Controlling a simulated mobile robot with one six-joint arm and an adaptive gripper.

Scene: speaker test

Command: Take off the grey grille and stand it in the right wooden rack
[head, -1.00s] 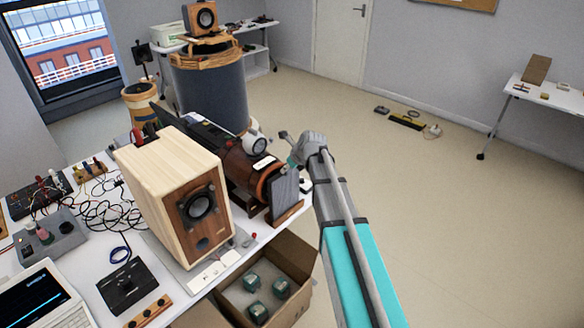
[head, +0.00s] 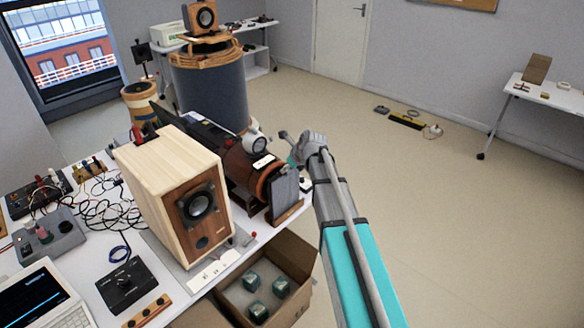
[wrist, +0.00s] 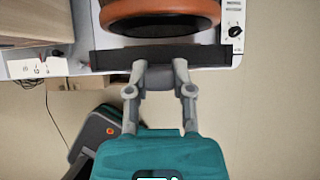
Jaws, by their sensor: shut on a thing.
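The grey grille (head: 285,188) stands upright at the right end of the bench, its lower edge at a wooden rack (head: 290,214). I cannot tell whether it rests fully in the rack's slot. My gripper (head: 295,163) is shut on the grille's upper edge. In the wrist view, my gripper (wrist: 160,66) holds the grille (wrist: 108,60) near its middle, and the grille shows as a dark bar seen from above. The wooden speaker (head: 168,185) stands to the left with its driver bare.
A brown cylinder with an orange rim (head: 268,180) lies close behind the grille; its rim also shows in the wrist view (wrist: 160,22). A cardboard box (head: 293,260) with several small teal blocks is below the bench edge.

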